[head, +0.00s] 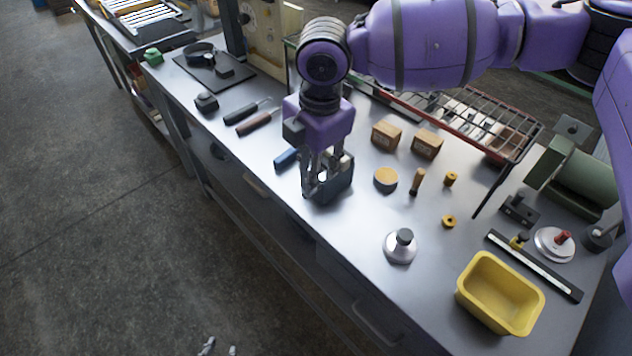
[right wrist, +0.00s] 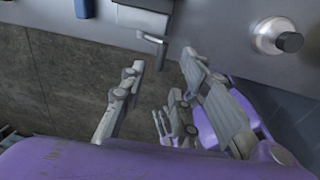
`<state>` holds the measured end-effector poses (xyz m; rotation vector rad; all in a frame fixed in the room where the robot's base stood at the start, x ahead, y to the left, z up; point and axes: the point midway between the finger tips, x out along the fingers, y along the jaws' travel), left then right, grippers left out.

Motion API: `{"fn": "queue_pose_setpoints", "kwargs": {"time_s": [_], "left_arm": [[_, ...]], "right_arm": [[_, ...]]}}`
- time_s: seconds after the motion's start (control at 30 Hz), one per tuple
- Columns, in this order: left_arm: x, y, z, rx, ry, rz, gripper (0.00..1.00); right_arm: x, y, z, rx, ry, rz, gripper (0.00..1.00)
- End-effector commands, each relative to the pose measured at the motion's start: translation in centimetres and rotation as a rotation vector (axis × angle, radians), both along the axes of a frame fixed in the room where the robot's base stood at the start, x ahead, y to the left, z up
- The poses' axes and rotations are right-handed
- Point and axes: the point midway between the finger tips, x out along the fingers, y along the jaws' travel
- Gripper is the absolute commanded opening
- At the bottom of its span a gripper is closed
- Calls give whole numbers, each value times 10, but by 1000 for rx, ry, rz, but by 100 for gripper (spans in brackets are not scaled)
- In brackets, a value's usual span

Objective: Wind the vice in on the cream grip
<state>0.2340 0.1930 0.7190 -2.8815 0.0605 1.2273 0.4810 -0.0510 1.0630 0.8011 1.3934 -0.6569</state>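The dark grey vice (head: 341,184) sits at the near edge of the steel bench, partly hidden by my right gripper (head: 321,184). In the right wrist view the vice (right wrist: 198,14) is at the top, with a small pale handle (right wrist: 151,38) sticking out over the edge. A pale block (right wrist: 142,18) at the vice may be the cream grip; I cannot tell how it sits in the jaws. My right gripper is open and empty, its fingers apart close to the handle. My left gripper (head: 219,349) hangs low off the bench, its fingertips apart.
A blue-handled tool (head: 287,158) lies left of the vice. A round tan disc (head: 386,179), small cartons (head: 427,144) and a metal weight with a black knob (head: 401,247) stand to the right. A yellow bin (head: 499,293) is at the lower right. Floor is clear in front.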

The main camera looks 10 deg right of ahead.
Motion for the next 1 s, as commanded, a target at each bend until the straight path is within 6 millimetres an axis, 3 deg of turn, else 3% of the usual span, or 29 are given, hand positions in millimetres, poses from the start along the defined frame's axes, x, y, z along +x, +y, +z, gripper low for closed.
{"fn": "queue_pose_setpoints", "kwargs": {"time_s": [0.1,0.3,0.67,0.9,1.0], "left_arm": [[0,0,0,0,1,0,26],[0,0,0,0,0,0,26],[0,0,0,0,1,0,26],[0,0,0,0,1,0,26],[0,0,0,0,1,0,26]], "right_arm": [[1,1,-22,-1,4,-1,29],[3,3,-47,1,1,-2,29],[4,3,-55,2,0,-2,29],[4,3,-55,2,0,-2,2],[4,3,-55,2,0,-2,0]]}}
